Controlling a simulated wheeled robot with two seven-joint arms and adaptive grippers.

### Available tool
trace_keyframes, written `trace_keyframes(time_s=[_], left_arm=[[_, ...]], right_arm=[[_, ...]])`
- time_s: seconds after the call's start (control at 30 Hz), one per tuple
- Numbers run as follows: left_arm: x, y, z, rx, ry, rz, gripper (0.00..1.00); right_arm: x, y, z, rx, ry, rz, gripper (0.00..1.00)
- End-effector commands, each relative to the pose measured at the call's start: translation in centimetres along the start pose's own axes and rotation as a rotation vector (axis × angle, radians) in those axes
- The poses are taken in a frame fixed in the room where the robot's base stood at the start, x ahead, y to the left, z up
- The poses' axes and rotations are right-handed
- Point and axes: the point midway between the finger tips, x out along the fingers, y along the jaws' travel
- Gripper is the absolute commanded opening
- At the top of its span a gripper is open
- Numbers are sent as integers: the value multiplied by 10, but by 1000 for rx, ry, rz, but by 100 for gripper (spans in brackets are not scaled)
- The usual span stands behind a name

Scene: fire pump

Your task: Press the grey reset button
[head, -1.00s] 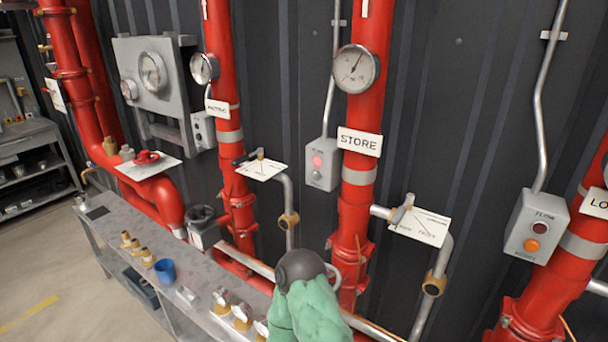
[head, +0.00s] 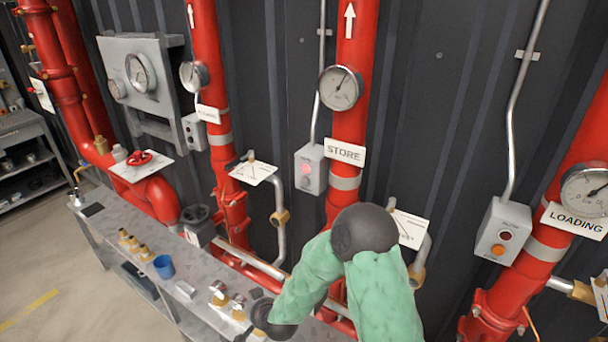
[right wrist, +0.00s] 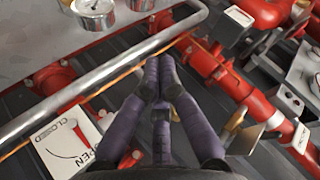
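The grey reset button (head: 306,183) is on the small grey box (head: 317,155) beside the STORE pipe, below a lit red-pink lamp (head: 305,168). In the right wrist view, my right gripper (right wrist: 159,62) has its purple fingers together with nothing visible between them. It points towards a silver pipe (right wrist: 100,75) and red pipework; I cannot make out the button there. In the head view my green arm with a dark joint bends in front of the STORE pipe's lower part; its gripper fingers do not show. My left gripper is not in view.
A bench (head: 130,228) with brass fittings and a blue cup (head: 164,266) runs along the lower left. Another grey box (head: 502,238) with an orange button is by the LOADING pipe (head: 561,205). In the right wrist view, an OPEN/CLOSED plate (right wrist: 62,140) is at lower left.

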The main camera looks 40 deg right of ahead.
Motion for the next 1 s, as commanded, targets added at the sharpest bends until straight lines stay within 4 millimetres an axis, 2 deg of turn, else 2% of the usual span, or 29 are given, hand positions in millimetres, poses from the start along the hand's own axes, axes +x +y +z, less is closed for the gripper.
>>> trace_keyframes(time_s=[0.03, 0.2, 0.3, 0.4, 0.5, 0.6, 0.7, 1.0], left_arm=[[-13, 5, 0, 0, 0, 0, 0], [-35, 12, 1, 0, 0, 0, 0], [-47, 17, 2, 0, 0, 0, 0], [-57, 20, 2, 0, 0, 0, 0], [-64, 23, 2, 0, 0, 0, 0], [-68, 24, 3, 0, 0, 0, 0], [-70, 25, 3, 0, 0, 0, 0], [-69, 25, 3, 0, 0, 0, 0]], right_arm=[[-16, -6, -36, 23, 71, -1, 0], [-60, -15, -127, 96, 283, -8, 0], [-90, -18, -176, 138, 401, -12, 0], [-119, -19, -215, 174, 505, -17, 0], [-142, -19, -244, 202, 583, -21, 0], [-158, -19, -261, 219, 634, -24, 0], [-166, -19, -270, 230, 662, -25, 0], [-167, -18, -272, 232, 669, -26, 0]])
